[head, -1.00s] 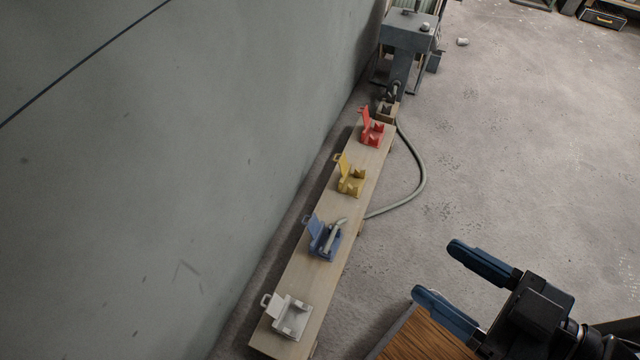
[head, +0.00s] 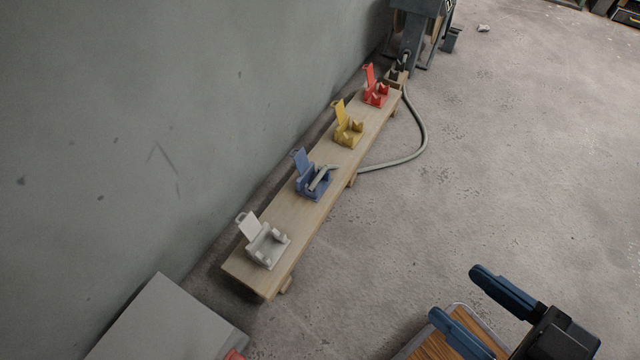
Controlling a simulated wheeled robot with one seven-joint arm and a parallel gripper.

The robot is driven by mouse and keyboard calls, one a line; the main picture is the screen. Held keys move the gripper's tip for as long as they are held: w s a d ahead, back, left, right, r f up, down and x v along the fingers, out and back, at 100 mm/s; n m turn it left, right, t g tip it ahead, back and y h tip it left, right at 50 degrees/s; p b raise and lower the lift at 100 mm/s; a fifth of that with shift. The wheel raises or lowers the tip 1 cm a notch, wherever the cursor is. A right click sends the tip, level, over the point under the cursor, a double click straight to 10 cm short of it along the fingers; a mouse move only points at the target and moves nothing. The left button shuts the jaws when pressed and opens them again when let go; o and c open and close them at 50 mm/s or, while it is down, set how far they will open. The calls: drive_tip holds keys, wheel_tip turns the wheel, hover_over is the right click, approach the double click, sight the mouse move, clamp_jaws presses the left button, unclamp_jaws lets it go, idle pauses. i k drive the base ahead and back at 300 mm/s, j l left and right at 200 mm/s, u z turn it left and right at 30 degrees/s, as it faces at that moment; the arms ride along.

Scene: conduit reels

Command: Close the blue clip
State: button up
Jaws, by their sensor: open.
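The blue clip (head: 304,183) sits on a long wooden board (head: 290,212), between the white and yellow clips. Its lid (head: 301,160) stands raised, tilted back toward the wall. The end of a grey conduit (head: 321,178) lies in the blue clip's cradle. My gripper (head: 455,300) is at the lower right, open and empty, well apart from the blue clip.
A white clip (head: 265,246), a yellow clip (head: 347,131) and a red clip (head: 376,94) on the board also have raised lids. The conduit (head: 424,135) loops over the floor right of the board. A grey box (head: 165,325) stands lower left. A wall (head: 150,120) runs behind.

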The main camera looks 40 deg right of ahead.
sight(301, 159)
drive_tip(key=i+l+u, duration=0.45)
drive_tip(key=l+u, duration=0.15)
drive_tip(key=i+l+u, duration=0.15)
drive_tip(key=l+u, duration=0.15)
drive_tip(key=l, duration=0.15)
drive_tip(key=i+l+u, duration=0.15)
drive_tip(key=l+u, duration=0.15)
drive_tip(key=l, duration=0.15)
